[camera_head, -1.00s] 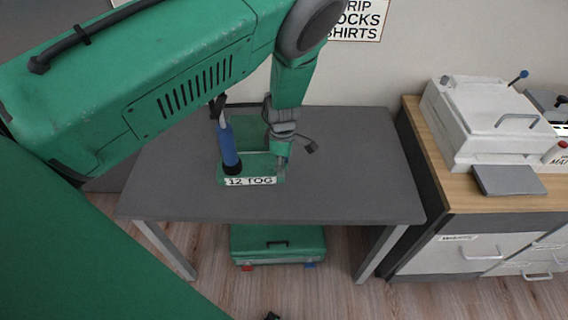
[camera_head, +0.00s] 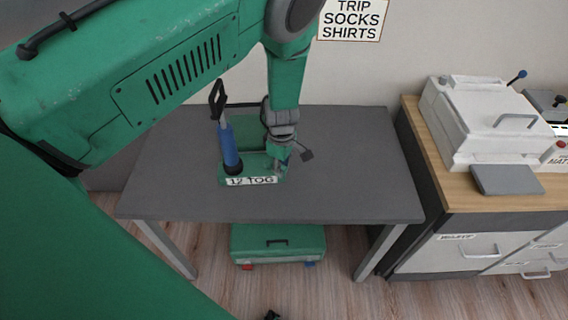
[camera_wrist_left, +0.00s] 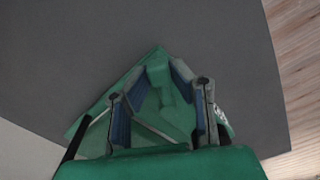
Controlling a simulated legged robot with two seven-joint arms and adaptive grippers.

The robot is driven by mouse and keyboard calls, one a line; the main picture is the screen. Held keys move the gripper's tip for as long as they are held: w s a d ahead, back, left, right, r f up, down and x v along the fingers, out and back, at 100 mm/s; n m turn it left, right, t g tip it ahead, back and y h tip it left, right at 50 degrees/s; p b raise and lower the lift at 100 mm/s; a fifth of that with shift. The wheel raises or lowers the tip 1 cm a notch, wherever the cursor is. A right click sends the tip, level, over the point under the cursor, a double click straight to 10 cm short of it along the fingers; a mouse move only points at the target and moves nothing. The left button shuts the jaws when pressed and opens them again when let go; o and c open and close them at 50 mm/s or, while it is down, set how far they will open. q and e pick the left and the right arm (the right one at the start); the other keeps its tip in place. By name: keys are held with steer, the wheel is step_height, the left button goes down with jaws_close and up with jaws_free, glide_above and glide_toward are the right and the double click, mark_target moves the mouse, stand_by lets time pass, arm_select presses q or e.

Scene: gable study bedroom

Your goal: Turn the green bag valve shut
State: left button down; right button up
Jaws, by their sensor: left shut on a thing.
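The green bag (camera_head: 205,182) lies flat on the grey table with a white "12 TOG" label (camera_head: 251,181) on its front edge. A blue pump (camera_head: 229,148) with a black handle stands upright on its left part. My left gripper (camera_head: 280,166) reaches down from above at the bag's right side. In the left wrist view, its blue-padded fingers (camera_wrist_left: 160,80) are closed on a green block-like part, which I take as the valve (camera_wrist_left: 158,73). The valve's turn angle is hard to tell, and the gripper hides it in the head view.
The grey table (camera_head: 350,190) is clear to the right of the bag. A green case (camera_head: 278,243) sits on the floor below it. A wooden-topped cabinet (camera_head: 440,190) with a white press-like machine (camera_head: 490,125) stands at the right. A sign (camera_head: 351,20) hangs on the wall.

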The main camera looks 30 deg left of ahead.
arm_select(q)
steer(key=m, duration=0.2)
steer(key=s+m, duration=0.1)
steer(key=shift+s+m+p, duration=0.3)
steer(key=shift+m, duration=0.1)
steer(key=shift+s+m, duration=0.45)
steer(key=shift+m, duration=0.45)
steer(key=m, duration=0.1)
steer(key=s+a+m, duration=0.1)
steer(key=m, duration=0.1)
steer(key=shift+s+p, duration=0.1)
steer(key=shift+p, duration=0.2)
steer(key=shift+s+a+m, duration=0.25)
steer(key=shift+m, duration=0.65)
steer(key=shift+s+a+m, duration=0.2)
steer(key=shift+m, duration=0.7)
steer(key=c, duration=1.4)
jaws_free()
steer(key=shift+c, duration=0.2)
